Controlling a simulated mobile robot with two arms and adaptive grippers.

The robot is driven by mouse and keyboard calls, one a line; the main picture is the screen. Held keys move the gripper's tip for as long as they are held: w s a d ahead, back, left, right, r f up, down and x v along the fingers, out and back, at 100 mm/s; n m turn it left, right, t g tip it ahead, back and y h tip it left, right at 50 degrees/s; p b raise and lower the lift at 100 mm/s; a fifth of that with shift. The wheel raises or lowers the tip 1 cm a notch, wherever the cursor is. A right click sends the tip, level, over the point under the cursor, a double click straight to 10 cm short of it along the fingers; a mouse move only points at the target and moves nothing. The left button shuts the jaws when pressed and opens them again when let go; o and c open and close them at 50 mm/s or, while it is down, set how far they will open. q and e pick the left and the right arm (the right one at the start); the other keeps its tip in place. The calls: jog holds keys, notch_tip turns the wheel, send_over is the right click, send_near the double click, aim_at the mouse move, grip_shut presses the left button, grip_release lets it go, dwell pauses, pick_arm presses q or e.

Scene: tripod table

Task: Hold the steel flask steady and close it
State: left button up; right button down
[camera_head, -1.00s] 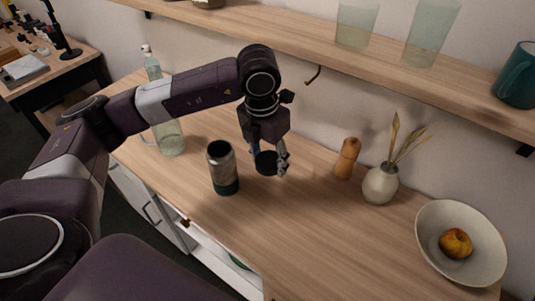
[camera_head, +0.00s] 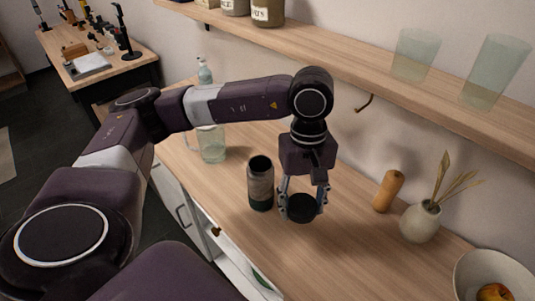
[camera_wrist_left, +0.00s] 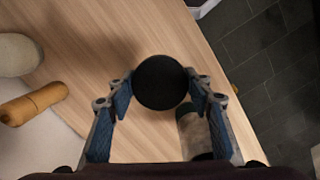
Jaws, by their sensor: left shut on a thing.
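The steel flask (camera_head: 260,185) stands upright on the wooden counter with its dark mouth open at the top. It also shows partly in the left wrist view (camera_wrist_left: 194,130), below and right of the lid. My left gripper (camera_head: 302,205) is shut on a round black lid (camera_head: 301,208), held above the counter just right of the flask and apart from its mouth. In the left wrist view the lid (camera_wrist_left: 160,82) sits between the two blue-padded fingers. My right gripper is not in view, and nothing holds the flask.
A glass bottle (camera_head: 205,75) and a glass jug (camera_head: 212,145) stand behind the flask to the left. A wooden mill (camera_head: 388,191), a vase with dried stems (camera_head: 421,221) and a bowl with fruit (camera_head: 492,275) stand to the right. A shelf (camera_head: 340,62) runs above.

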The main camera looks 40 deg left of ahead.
pick_arm(q)
jog(key=m, duration=0.1)
jog(key=s+m, duration=0.1)
jog(key=m, duration=0.2)
jog(key=shift+s+d+r+m, duration=0.15)
jog(key=shift+s+d+m, duration=0.1)
jog(key=shift+s+m, duration=0.05)
jog(key=m, duration=0.1)
jog(key=s+m, duration=0.1)
jog(key=m, duration=0.1)
jog(key=s+m+y, duration=0.1)
jog(key=m, duration=0.1)
jog(key=shift+d+r, duration=0.1)
jog(key=shift+r, duration=0.1)
